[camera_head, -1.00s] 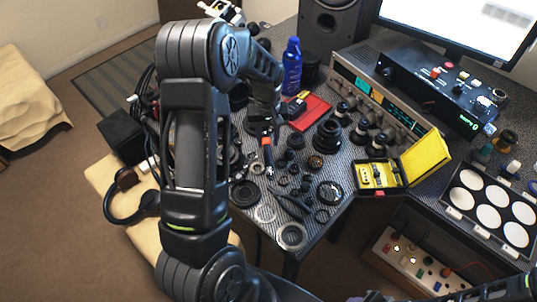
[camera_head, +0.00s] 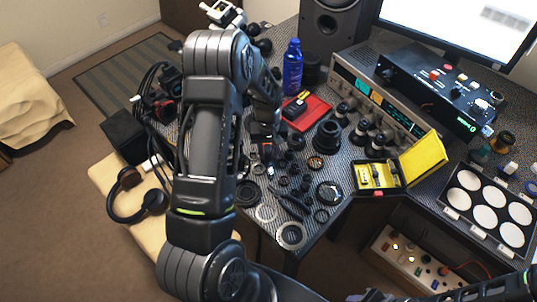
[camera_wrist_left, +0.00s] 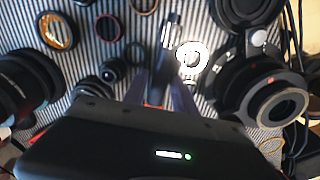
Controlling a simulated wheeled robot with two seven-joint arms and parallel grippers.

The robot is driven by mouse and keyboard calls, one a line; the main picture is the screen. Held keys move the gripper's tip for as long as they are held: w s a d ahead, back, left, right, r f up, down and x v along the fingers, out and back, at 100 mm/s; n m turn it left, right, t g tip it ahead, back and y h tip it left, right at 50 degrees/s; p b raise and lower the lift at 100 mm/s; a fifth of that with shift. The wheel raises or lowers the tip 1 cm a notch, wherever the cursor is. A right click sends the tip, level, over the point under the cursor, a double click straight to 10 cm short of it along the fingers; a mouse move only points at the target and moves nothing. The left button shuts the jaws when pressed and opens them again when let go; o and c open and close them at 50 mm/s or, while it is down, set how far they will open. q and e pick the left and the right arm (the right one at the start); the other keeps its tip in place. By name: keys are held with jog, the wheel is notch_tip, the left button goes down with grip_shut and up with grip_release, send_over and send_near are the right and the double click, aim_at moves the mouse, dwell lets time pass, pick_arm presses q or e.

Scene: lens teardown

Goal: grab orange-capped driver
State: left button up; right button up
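The orange-capped driver lies on the striped mat, mostly covered by my left gripper (camera_head: 263,138) in the head view. In the left wrist view a slim grey and dark shaft (camera_wrist_left: 170,35), likely the driver, runs away from between my left fingers (camera_wrist_left: 164,80). A small orange-red patch shows low between the fingers. The left fingers point down at the mat around or over the driver. Whether they press on it cannot be told. Only part of my right arm shows at the lower right; its gripper is out of view.
Lens rings and small parts crowd the mat near the gripper. A black lens barrel (camera_head: 327,137), a red tray (camera_head: 316,112) and a blue bottle (camera_head: 292,68) stand close by. A yellow case (camera_head: 425,160) lies open to the right. Headphones (camera_head: 153,203) rest at the left.

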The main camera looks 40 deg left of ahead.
dwell(0.5)
pick_arm(q)
grip_shut()
dwell(1.0)
